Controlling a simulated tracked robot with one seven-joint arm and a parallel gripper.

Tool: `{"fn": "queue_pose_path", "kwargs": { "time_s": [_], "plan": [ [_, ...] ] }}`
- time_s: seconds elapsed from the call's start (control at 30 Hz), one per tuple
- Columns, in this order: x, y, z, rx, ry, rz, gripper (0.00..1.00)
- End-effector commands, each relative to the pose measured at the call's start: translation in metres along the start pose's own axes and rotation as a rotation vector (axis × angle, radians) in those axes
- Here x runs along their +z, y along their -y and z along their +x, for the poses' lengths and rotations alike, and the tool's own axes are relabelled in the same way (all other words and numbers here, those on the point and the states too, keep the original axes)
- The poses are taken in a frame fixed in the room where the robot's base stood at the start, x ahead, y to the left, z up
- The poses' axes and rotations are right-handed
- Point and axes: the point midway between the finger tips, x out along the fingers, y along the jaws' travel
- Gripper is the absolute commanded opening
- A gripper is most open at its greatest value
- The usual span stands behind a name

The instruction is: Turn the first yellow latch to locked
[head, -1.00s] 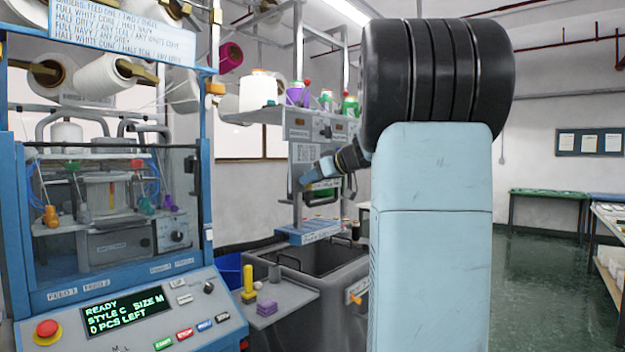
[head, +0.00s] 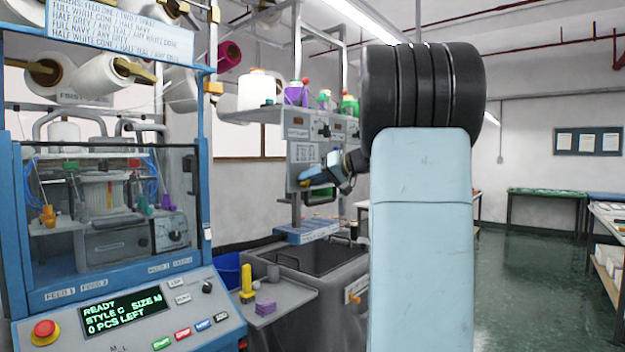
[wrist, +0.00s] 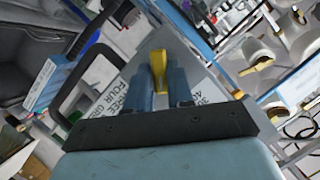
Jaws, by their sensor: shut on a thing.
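The yellow latch (wrist: 158,66) is on a grey panel (wrist: 190,70) with printed labels in the wrist view. My gripper (wrist: 162,76) has its two blue fingers on either side of the latch and is shut on it. In the head view my gripper (head: 308,177) is against the front of the grey panel (head: 301,153) below the yarn shelf. The latch is hidden behind the fingers there, and its exact turn angle is hard to tell.
A grey bin (head: 325,262) stands below the panel. The knitting machine's control panel (head: 125,312) is at the left, reading READY. Yarn cones (head: 257,88) stand on the shelf above. Open floor (head: 540,265) lies to the right.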

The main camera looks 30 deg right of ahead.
Motion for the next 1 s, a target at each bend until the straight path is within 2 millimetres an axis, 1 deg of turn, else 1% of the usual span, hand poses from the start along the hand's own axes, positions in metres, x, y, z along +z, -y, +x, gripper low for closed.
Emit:
{"fn": "queue_pose_path", "kwargs": {
  "time_s": [0.6, 0.8, 1.0],
  "plan": [
    [0.0014, -0.0071, 0.0006, -0.22, -0.002, 0.537, 0.0],
    [0.0026, -0.0088, 0.0009, -0.282, -0.002, 0.687, 0.0],
    [0.0031, -0.0098, 0.001, -0.328, -0.003, 0.799, 0.0]
  ]
}}
